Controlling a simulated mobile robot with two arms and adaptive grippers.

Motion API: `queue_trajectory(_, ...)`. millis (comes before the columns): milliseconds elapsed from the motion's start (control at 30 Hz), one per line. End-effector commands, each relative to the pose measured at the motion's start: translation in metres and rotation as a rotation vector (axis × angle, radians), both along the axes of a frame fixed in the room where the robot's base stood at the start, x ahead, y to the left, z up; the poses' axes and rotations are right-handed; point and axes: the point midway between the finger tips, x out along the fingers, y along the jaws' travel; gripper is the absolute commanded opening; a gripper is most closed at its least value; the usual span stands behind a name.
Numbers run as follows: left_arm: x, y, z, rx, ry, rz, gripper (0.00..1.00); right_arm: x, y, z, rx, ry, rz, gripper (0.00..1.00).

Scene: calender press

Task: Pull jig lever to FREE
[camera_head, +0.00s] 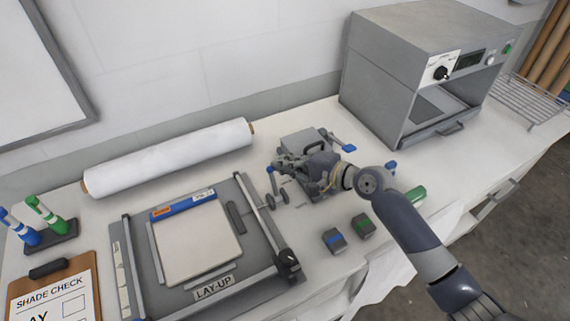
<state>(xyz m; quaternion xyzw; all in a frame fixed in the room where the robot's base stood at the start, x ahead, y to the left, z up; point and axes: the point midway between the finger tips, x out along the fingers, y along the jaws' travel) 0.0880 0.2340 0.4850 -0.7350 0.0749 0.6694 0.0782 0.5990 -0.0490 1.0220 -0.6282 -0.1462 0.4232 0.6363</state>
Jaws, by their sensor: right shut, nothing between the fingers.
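The jig (304,141) is a grey block device on the bench, left of the press, with several blue-tipped levers. One blue-tipped lever (343,144) sticks out at its right, and another blue tip (269,170) shows at its left beside my fingers. My right gripper (281,163) reaches in from the right, over the front of the jig. Its fingers are shut with nothing between them, close to the left blue tip; I cannot tell whether they touch it. The gripper and wrist hide much of the jig's front. No FREE marking is readable. My left gripper is out of view.
A grey press (390,65) stands at the back right. A white roll (170,157) lies at the back left. The lay-up frame (262,235) is left of the jig.

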Motion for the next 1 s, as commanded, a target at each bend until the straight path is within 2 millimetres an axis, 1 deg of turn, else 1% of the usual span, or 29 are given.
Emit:
queue_trajectory(33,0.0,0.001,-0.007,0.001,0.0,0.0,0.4,-0.001,-0.001,-0.004,0.004,-0.011,-0.001,0.0)
queue_trajectory(367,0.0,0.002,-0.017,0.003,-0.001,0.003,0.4,-0.004,-0.002,-0.001,0.021,-0.053,-0.001,0.0)
queue_trajectory(767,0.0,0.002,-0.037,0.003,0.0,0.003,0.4,-0.01,-0.004,0.0,0.05,-0.118,0.0,0.0)
queue_trajectory(867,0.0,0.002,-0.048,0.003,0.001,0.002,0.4,-0.012,-0.005,-0.002,0.061,-0.147,0.0,0.0)
queue_trajectory(1000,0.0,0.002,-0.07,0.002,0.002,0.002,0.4,-0.017,-0.007,-0.004,0.087,-0.208,0.001,0.0)
